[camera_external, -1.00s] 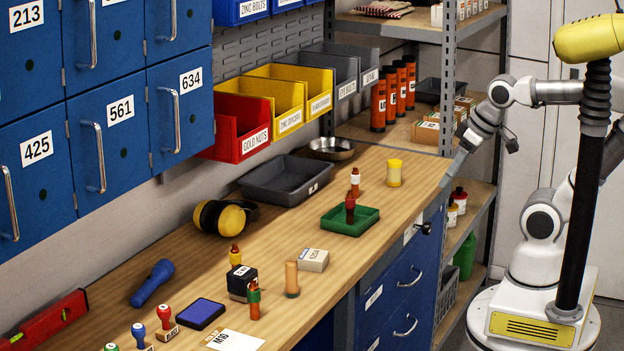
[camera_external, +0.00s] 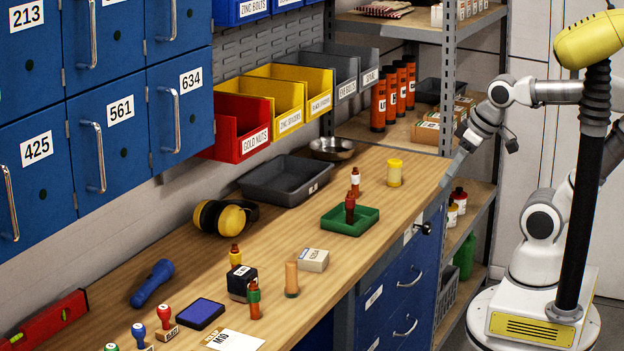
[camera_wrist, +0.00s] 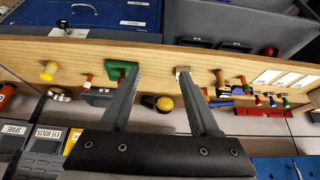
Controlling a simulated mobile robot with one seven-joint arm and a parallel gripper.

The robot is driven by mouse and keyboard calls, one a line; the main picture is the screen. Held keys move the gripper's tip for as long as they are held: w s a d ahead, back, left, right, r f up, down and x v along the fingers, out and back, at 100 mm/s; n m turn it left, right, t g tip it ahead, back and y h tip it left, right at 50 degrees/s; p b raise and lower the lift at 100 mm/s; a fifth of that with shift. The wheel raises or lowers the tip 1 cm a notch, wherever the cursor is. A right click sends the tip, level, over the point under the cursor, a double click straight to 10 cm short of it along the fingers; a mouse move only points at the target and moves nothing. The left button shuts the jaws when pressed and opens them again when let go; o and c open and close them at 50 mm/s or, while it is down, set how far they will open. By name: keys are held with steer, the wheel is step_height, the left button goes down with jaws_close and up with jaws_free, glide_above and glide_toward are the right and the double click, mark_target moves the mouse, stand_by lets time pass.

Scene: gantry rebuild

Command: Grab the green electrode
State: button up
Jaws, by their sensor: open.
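The green electrode (camera_external: 254,298) is a copper-coloured stick with a green band. It stands upright near the front of the wooden bench, between the dark block and a plain tan peg. In the wrist view it is small, among the items right of the fingers, and hard to pick out. My gripper (camera_wrist: 159,72) is open and empty, its two fingers apart. In the external view my gripper (camera_external: 453,168) hangs past the bench's far right end, well away from the electrode.
A red electrode (camera_external: 350,208) stands in a green tray (camera_external: 335,226), another behind it. A yellow-topped electrode (camera_external: 235,256) stands behind the dark block (camera_external: 240,284). A tan peg (camera_external: 291,280) and small box (camera_external: 313,260) are close by. Stamps and a blue pad (camera_external: 200,313) lie left.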

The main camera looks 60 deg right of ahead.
stand_by(0.3)
steer(key=shift+o, duration=0.4)
steer(key=shift+w, duration=0.1)
steer(key=w+a+f+n+t+b, duration=0.1)
steer(key=w+a+f, duration=0.1)
steer(key=w, duration=0.3)
steer(key=w+a+f+n+t+b, duration=0.1)
steer(key=w+a+f, duration=0.1)
steer(key=w, duration=0.2)
steer(key=n+t+y+b, duration=0.2)
steer(key=n+y+b, duration=0.35)
steer(key=y, duration=0.35)
glide_toward(254, 300)
steer(key=shift+n+t, duration=0.3)
steer(key=shift+n, duration=0.15)
steer(key=x, duration=1.3)
steer(key=shift+w+d, duration=0.3)
steer(key=shift+d, duration=0.05)
